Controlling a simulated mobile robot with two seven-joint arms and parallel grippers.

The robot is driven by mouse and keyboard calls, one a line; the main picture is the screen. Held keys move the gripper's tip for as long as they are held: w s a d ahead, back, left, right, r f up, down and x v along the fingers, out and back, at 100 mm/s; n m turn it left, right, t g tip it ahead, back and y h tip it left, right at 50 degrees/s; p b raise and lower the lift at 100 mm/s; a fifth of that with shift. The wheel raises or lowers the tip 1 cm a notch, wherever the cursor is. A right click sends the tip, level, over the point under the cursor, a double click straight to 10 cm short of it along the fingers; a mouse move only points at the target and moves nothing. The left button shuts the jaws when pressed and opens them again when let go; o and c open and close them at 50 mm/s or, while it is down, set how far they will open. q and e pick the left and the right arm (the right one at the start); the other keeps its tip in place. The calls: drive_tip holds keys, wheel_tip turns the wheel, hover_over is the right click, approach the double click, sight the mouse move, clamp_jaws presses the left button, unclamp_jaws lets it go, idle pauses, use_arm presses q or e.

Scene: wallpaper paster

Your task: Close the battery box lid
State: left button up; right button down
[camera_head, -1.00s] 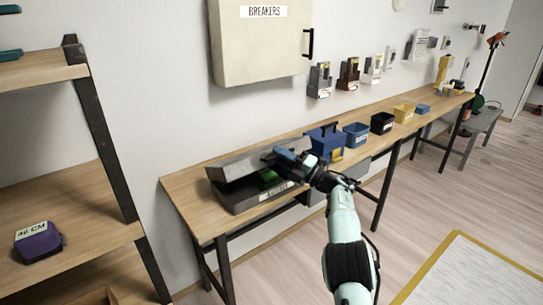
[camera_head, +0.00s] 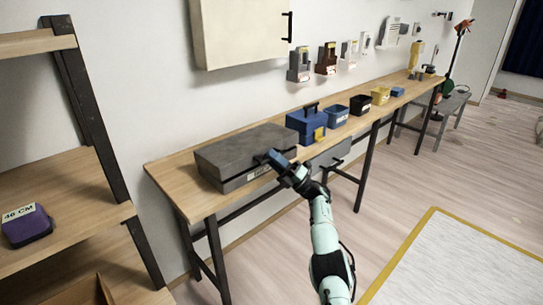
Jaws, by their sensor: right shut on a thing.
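The battery box (camera_head: 232,184) is a dark grey case on the near left end of the long wooden workbench, with a white label on its front. Its grey lid (camera_head: 238,148) lies flat over the box, and no gap shows between them. The inside is hidden. My right gripper (camera_head: 274,158) is at the lid's right front edge, shut on the lid. The fingertips are small and partly hidden. My left gripper is not in view.
A blue toolbox (camera_head: 307,124) stands on the workbench (camera_head: 170,172) just right of the box, with several coloured bins beyond. A shelf with a purple tape measure (camera_head: 27,226) stands at the left. A breaker cabinet (camera_head: 241,30) hangs above. The floor at right is open.

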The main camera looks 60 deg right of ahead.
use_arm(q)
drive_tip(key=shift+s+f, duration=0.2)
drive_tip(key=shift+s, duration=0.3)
use_arm(e)
drive_tip(key=shift+f+t, duration=0.3)
drive_tip(key=shift+f, duration=0.5)
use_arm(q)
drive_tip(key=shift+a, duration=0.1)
use_arm(e)
drive_tip(key=shift+n, duration=0.3)
drive_tip(key=c, duration=1.1)
unclamp_jaws()
drive_tip(key=shift+w, duration=0.1)
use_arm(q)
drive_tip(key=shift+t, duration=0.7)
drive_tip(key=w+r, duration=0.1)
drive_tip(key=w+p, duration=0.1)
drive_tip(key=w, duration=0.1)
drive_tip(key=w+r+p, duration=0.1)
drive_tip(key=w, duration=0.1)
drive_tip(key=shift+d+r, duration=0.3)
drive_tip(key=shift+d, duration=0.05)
use_arm(e)
drive_tip(key=v, duration=1.3)
drive_tip(key=shift+f, duration=0.2)
